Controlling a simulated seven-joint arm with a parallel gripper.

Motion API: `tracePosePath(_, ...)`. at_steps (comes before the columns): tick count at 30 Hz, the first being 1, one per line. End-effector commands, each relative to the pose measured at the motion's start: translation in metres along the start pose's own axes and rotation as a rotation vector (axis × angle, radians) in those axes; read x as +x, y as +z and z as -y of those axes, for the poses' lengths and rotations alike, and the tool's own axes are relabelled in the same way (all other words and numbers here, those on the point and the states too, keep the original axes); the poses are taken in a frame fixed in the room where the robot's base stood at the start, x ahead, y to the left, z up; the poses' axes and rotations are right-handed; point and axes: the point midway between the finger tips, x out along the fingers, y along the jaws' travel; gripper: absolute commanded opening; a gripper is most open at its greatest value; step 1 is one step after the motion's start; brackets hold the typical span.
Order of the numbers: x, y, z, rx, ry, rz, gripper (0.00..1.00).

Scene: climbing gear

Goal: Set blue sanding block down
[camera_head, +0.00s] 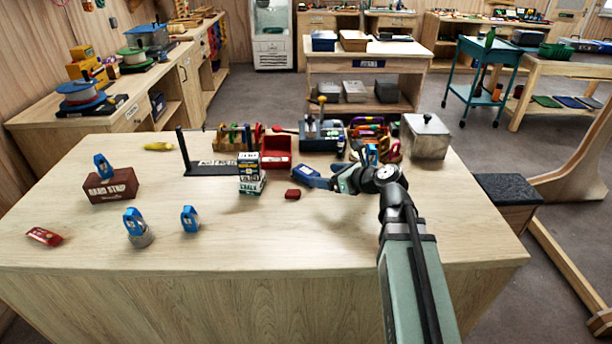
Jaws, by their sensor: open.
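A blue block-like piece with a pale label, which looks like the blue sanding block (308,176), is at the middle of the wooden worktable (330,237). My gripper (327,184) points left at its right end, with the jaws open. The fingers are small and partly merge with the blue piece, so I cannot tell whether they touch it. I also cannot tell whether its underside rests fully on the table. A small dark red block (293,194) lies just in front of it.
A chalk box (251,174) stands to the left. A red bin (276,152), tool holders and a grey lidded box (426,136) line the back. Blue devices (190,219) and a brown box (111,187) are at left. The front middle is clear.

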Motion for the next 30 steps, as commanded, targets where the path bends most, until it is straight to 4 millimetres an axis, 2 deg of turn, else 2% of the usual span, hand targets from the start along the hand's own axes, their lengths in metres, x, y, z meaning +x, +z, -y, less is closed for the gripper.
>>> tracePosePath(1, 0.012, 0.0, 0.001, 0.0, 0.003, -0.001, 0.83)
tracePosePath(6, 0.036, 0.001, 0.001, 0.0, 0.002, -0.001, 0.83)
tracePosePath(17, 0.053, 0.0, 0.001, 0.0, 0.001, -0.001, 0.83)
tracePosePath(27, 0.094, -0.001, 0.004, 0.001, 0.001, -0.001, 0.83)
tracePosePath(30, 0.099, -0.001, 0.004, 0.0, 0.001, 0.0, 0.83)
